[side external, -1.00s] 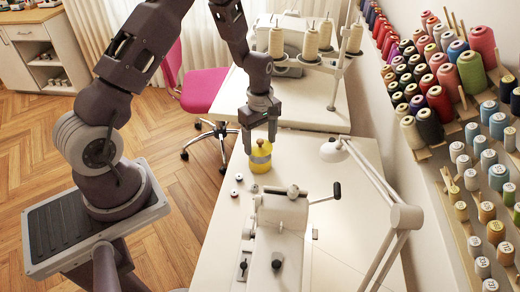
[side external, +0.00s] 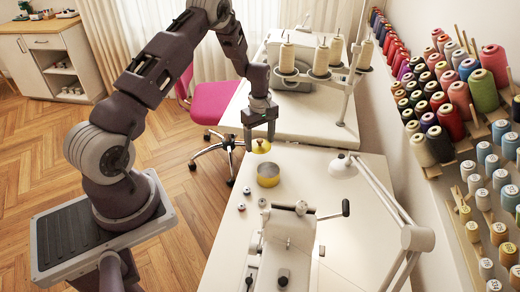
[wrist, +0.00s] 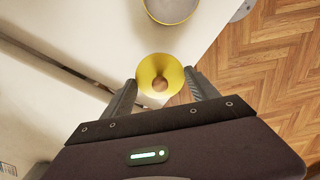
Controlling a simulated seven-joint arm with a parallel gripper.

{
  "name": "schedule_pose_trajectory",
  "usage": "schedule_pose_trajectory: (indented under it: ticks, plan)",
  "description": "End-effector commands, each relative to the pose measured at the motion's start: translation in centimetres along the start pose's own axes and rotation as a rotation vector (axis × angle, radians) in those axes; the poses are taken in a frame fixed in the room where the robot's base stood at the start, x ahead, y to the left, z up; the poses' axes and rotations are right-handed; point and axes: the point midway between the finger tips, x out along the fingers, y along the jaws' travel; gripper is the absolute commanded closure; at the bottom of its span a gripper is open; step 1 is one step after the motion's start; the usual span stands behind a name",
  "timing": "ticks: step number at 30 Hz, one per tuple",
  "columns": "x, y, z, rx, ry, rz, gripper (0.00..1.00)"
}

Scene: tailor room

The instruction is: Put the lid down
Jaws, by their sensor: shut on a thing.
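The yellow lid (side external: 261,147) is held up in my gripper (side external: 260,139), off the table and beyond the pot. My gripper is shut on the lid's knob. In the wrist view the lid (wrist: 160,78) shows as a yellow ring with a round brown knob, between my fingers (wrist: 162,88). The open yellow pot (side external: 268,181) stands on the white table. In the wrist view the pot (wrist: 171,20) is at the top, uncovered, with a grey inside.
The white table (side external: 335,255) carries a clamp-like machine (side external: 290,228), a desk lamp (side external: 342,167) and several small metal pieces near its left edge. A sewing machine with thread cones (side external: 290,68) stands behind. A pink chair (side external: 215,100) is at the left. Table around the pot is mostly bare.

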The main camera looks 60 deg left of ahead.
Motion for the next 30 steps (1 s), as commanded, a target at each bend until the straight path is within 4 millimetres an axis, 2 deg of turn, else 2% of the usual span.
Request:
schedule_pose_trajectory:
  ticks: [6, 15, 16, 19, 27, 30]
  plan:
    - [3.5, 0.0, 0.0, -0.002, -0.001, 0.000, 0.70]
    - [3.7, 0.0, 0.0, -0.001, 0.000, 0.000, 0.70]
    - [3.7, 0.0, 0.0, -0.001, 0.000, 0.000, 0.28]
    - [3.7, 0.0, 0.0, -0.001, 0.000, 0.000, 0.10]
    - [3.6, 0.0, 0.0, -0.001, 0.000, 0.001, 0.10]
    - [2.8, 0.1, 0.0, -0.002, 0.002, 0.004, 0.10]
